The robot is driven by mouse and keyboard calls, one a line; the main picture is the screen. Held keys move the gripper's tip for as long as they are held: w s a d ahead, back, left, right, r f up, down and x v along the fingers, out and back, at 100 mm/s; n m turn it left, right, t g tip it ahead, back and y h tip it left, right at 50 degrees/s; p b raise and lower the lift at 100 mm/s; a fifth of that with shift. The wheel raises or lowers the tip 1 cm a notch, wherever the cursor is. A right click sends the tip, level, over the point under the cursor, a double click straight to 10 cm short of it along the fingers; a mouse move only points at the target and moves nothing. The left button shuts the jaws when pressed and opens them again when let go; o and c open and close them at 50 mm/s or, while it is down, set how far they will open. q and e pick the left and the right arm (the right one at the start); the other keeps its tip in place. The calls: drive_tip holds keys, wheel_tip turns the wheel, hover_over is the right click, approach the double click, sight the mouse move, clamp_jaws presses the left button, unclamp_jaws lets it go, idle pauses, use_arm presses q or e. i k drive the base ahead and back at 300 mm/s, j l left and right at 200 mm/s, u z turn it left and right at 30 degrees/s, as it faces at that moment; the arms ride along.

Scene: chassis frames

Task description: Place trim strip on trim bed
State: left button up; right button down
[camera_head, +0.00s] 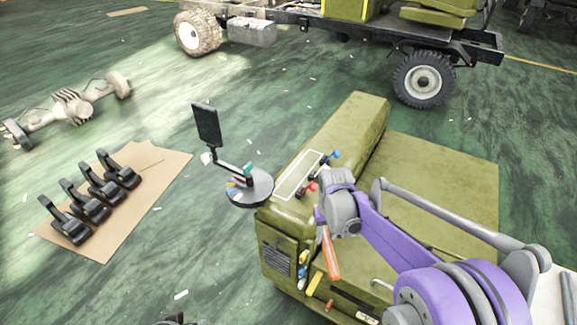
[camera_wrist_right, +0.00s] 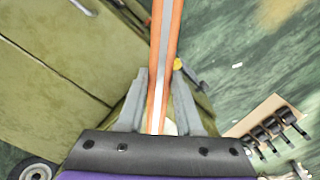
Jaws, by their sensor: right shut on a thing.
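The trim strip (camera_head: 330,255) is a narrow orange bar. My right gripper (camera_head: 321,220) is shut on it at the front edge of the olive cab part, and the strip hangs down at a slant in the head view. In the right wrist view the strip (camera_wrist_right: 166,50), orange with a pale stripe, runs up from between the fingers (camera_wrist_right: 160,95). A pale-outlined rectangle (camera_head: 299,176) on the olive top, up and left of the gripper, looks like the trim bed. It is bare. My left gripper cannot be made out.
Red (camera_head: 310,187) and blue (camera_head: 335,155) knobs stand beside the outlined rectangle. A round grey stand (camera_head: 250,190) with a dark screen (camera_head: 206,125) is at the left. Several black pedals lie on cardboard (camera_head: 160,193). A truck chassis (camera_head: 330,25) stands behind. Green floor lies between.

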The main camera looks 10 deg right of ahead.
sight(299, 172)
drive_tip(key=i+j, duration=0.3)
drive_tip(key=i+j+z, duration=0.1)
drive_tip(key=i+j, duration=0.15)
drive_tip(key=j, duration=0.25)
drive_tip(key=i+j, duration=0.1)
drive_tip(key=i, duration=0.25)
drive_tip(key=i+j+z, duration=0.15)
drive_tip(key=i, duration=0.25)
